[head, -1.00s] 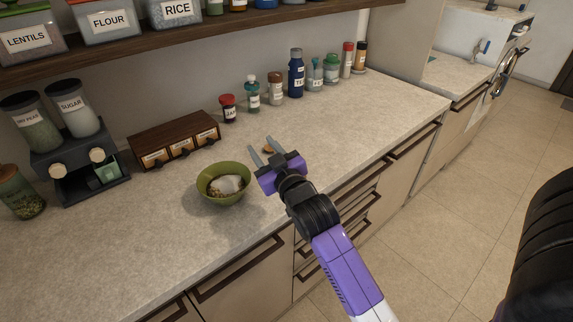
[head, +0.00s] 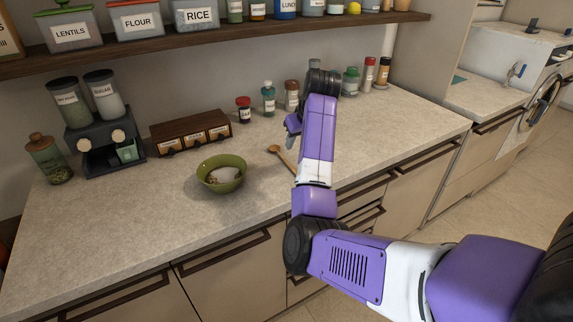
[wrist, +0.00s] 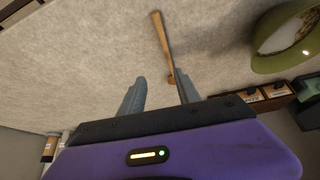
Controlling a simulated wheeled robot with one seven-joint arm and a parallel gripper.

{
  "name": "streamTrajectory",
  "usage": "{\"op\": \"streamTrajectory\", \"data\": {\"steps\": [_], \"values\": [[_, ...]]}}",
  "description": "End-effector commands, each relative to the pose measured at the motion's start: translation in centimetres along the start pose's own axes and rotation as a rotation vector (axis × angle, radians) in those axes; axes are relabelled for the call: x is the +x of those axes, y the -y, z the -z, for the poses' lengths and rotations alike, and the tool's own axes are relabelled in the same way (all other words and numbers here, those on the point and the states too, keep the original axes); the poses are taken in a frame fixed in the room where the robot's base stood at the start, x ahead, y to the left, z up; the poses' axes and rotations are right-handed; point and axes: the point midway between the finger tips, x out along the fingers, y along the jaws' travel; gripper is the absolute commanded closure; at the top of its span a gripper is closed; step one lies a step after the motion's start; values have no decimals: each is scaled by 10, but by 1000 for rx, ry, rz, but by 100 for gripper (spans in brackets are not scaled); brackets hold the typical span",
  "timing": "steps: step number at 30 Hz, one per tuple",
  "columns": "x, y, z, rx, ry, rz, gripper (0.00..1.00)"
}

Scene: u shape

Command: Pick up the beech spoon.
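The beech spoon (head: 282,157) lies on the stone countertop, just right of the green bowl (head: 222,175). Its round head points toward the wall and my arm covers part of the handle. In the wrist view the spoon (wrist: 162,45) runs from the top edge toward my gripper (wrist: 160,81), its lower end close to the right finger and partly hidden. My gripper's two fingers are apart with nothing held between them. In the head view my gripper (head: 293,123) is largely hidden behind my arm.
A wooden drawer box (head: 190,133) stands behind the green bowl. Several spice jars line the wall, including a red-capped jar (head: 244,109). The front left counter is clear.

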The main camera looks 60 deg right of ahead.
Motion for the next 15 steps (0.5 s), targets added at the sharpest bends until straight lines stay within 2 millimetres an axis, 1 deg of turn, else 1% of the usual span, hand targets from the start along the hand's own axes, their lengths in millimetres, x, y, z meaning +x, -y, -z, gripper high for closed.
{"op": "streamTrajectory", "data": {"steps": [1, 3, 6, 15], "values": [[1, 5, -10, -15, 42, 19, 61], [0, 10, -20, -32, 83, 38, 61], [2, 14, -27, -48, 113, 54, 61], [29, 15, -29, -56, 113, 55, 61]]}}
